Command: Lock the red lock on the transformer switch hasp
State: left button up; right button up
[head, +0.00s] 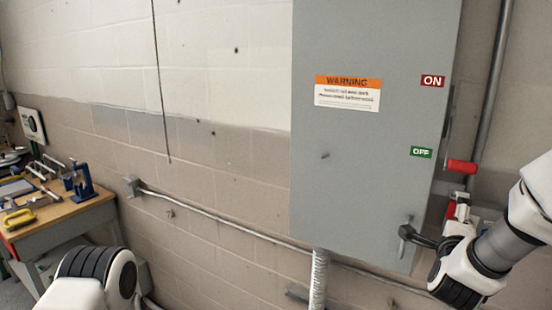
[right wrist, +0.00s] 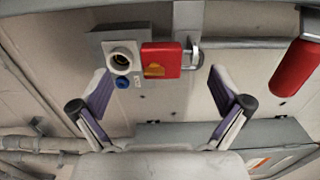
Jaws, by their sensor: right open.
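The red lock (right wrist: 161,60) shows in the right wrist view, with its metal shackle (right wrist: 195,54) on its right side beside a grey metal plate (right wrist: 187,18). I cannot tell whether the shackle is closed or passes through the hasp. My right gripper (right wrist: 162,90) is open, its fingers spread to either side below the lock, with nothing between the pads. In the head view, the right gripper (head: 458,224) is at the lower right side of the grey switch box (head: 360,190), partly hiding the lock. My left gripper is out of view.
The red switch handle (head: 461,166) sticks out beside the green OFF label (head: 421,152); it shows close to the right finger in the right wrist view (right wrist: 298,66). A round metal fitting (right wrist: 121,60) sits left of the lock. A workbench (head: 65,208) with tools stands far left.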

jog(key=shift+b+v, duration=1.05)
jog(key=shift+v, duration=1.65)
notch_tip(320, 180, up, 10)
jog(key=s+a+f+n+g+y+b, duration=0.1)
jog(key=f+n+g+b, duration=0.1)
jog(key=f, duration=1.3)
jog(key=s+f+n+g+y+b, duration=0.1)
jog(key=s+f+n+g+b, duration=0.15)
jog(key=f, duration=1.25)
jog(key=s+a+f+n+g+y+b, duration=0.1)
jog(key=f+g+y+b, duration=0.1)
jog(key=f, duration=1.3)
jog(key=s+a+f+n+g+y+b, duration=0.35)
jog(key=s+f+n+g, duration=0.4)
jog(key=s+f, duration=1.3)
jog(key=s+a+f+n+g+y, duration=0.1)
jog(key=s+a+n, duration=0.3)
jog(key=n, duration=0.6)
jog(key=shift+s+a+f+n+y, duration=0.4)
jog(key=shift+s+f+y, duration=0.1)
jog(key=shift+s, duration=0.6)
